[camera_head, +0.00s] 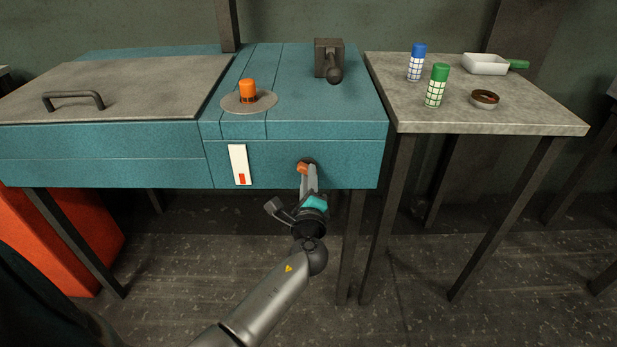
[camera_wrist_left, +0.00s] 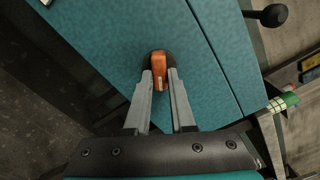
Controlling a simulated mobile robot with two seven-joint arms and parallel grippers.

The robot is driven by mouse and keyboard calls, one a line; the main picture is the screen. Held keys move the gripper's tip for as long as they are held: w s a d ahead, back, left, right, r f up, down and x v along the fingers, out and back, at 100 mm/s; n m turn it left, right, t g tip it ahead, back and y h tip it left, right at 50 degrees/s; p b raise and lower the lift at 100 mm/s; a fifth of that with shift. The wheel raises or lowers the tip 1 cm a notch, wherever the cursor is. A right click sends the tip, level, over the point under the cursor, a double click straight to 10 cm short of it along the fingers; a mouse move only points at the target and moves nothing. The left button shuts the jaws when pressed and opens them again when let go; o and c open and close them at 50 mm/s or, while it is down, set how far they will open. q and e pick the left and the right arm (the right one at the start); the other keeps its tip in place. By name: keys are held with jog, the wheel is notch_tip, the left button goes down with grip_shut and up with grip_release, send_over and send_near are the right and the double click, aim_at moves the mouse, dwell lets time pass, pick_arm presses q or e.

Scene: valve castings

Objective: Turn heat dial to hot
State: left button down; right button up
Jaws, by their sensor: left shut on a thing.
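The heat dial (camera_head: 302,167) is an orange knob on a dark round base, on the teal front panel of the bench. My left gripper (camera_head: 307,175) reaches up to it from below and is shut on it. In the left wrist view the orange dial (camera_wrist_left: 158,64) sits between the two grey fingers of the gripper (camera_wrist_left: 159,82), with its end showing past the fingertips. The gripper partly hides the dial in the head view, and I cannot tell its exact setting. A white strip (camera_head: 238,160) with a red mark at its lower end is on the panel left of the dial. My right gripper is not in view.
On the teal bench top (camera_head: 300,115) stand an orange knob on a grey disc (camera_head: 247,91) and a dark lever block (camera_head: 328,58). A grey lid with a handle (camera_head: 73,97) is at left. A side table (camera_head: 460,115) holds two cans, a pan and a ring.

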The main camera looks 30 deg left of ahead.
pick_arm(q)
jog(key=shift+r, duration=0.1)
jog(key=c, duration=0.8)
grip_release()
jog(key=shift+o, duration=0.2)
jog(key=p+v, duration=0.2)
jog(key=v, duration=1.3)
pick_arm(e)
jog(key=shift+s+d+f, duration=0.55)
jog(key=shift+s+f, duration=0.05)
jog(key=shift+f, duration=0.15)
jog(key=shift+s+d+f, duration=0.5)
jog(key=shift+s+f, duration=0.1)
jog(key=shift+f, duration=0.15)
pick_arm(q)
jog(key=shift+d+f, duration=0.1)
jog(key=shift+f, duration=0.15)
